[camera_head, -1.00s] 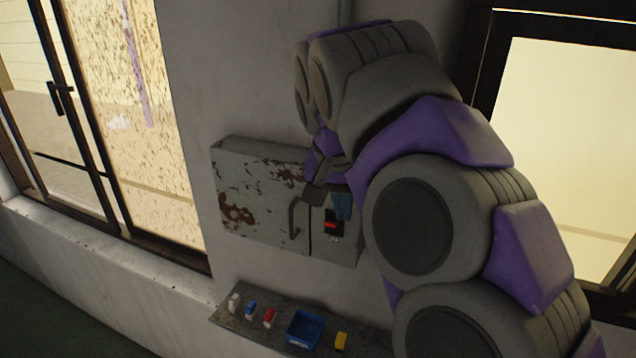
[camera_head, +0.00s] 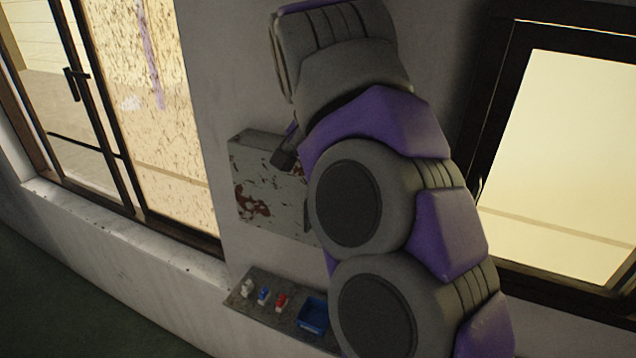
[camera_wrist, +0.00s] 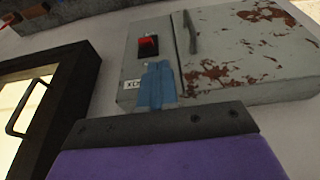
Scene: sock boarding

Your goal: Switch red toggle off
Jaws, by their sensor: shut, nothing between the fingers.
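The red toggle (camera_wrist: 148,46) sits in a dark housing on the front of a grey metal box (camera_wrist: 245,45), in the wrist view. Its up or down position is too small to tell. My gripper (camera_wrist: 157,72) shows as two light-blue fingertips, closed together with nothing between them. The tips are just below the toggle in the wrist view, over the box front; I cannot tell if they touch it. In the head view my arm hides the toggle and the fingertips, and only the left part of the box (camera_head: 265,185) shows.
The box has a handle (camera_wrist: 190,32) beside the toggle and rust patches. Below it, a shelf (camera_head: 240,299) holds several small switch-like items and a blue bin (camera_head: 312,316). Windows stand at left and right (camera_head: 570,160).

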